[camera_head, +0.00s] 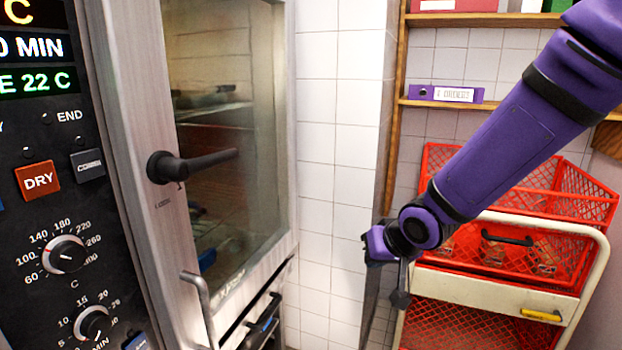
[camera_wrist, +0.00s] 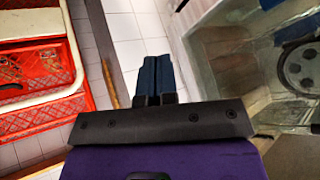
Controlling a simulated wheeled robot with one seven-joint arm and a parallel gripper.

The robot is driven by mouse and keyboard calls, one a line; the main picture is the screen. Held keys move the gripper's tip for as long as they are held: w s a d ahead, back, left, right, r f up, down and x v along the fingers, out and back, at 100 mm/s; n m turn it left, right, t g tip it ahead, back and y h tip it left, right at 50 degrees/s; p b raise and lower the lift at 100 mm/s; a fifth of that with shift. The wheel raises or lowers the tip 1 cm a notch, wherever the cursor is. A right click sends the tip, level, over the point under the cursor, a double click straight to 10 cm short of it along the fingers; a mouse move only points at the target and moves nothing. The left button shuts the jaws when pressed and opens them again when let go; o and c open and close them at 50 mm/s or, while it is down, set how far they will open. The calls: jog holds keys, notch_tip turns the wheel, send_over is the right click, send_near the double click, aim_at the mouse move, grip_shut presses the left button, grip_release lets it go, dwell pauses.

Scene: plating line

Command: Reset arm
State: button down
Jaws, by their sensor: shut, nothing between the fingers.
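My purple arm (camera_head: 500,155) reaches in from the upper right in the head view. It bends at a wrist joint in front of the red crates. My gripper (camera_wrist: 156,62) shows in the wrist view with its two dark blue fingers side by side, shut and empty. It touches nothing that I can see. In the head view the fingers are hard to make out beyond the wrist.
An oven with a glass door (camera_head: 225,130) and black handle (camera_head: 190,165) stands left, beside its control panel (camera_head: 60,200). A cream trolley (camera_head: 490,292) with red crates (camera_head: 580,195) stands right. Wooden shelves (camera_head: 500,104) hold a purple binder (camera_head: 445,94). White tiled wall lies between.

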jog(key=s+d+r+m+h, duration=0.1)
jog(key=s+d+r+h, duration=0.3)
jog(key=s+d+r, duration=0.95)
jog(key=s, duration=0.3)
jog(key=s+d+r+g, duration=0.1)
jog(key=s+d+r, duration=0.2)
jog(key=s, duration=0.4)
jog(key=shift+d+r+m, duration=0.15)
jog(key=shift+d+m, duration=0.25)
jog(key=shift+d, duration=0.2)
